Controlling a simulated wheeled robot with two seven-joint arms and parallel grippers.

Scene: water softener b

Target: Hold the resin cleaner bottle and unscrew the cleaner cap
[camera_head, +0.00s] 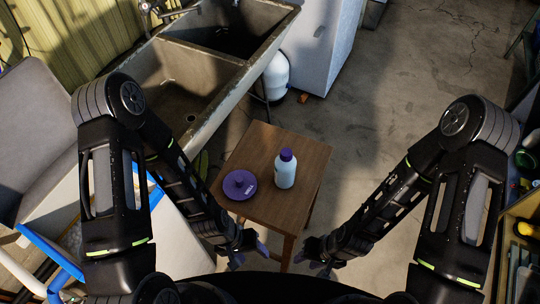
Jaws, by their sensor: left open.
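The resin cleaner bottle (285,174), pale blue-white, stands upright on a small wooden table. Its purple cap (286,155) sits on top of the bottle. My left gripper (249,256) is open and empty, low in the view by the table's front edge, apart from the bottle. My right gripper (314,263) is at the lower right of the table, also apart from the bottle. Its fingers look spread with nothing between them.
The wooden table (264,149) also carries a round purple lid (238,185) with lettering, left of the bottle. A double concrete sink (222,95) stands behind to the left, with a white tank (276,76) beside it. The floor (400,110) behind and right of the table is mostly clear.

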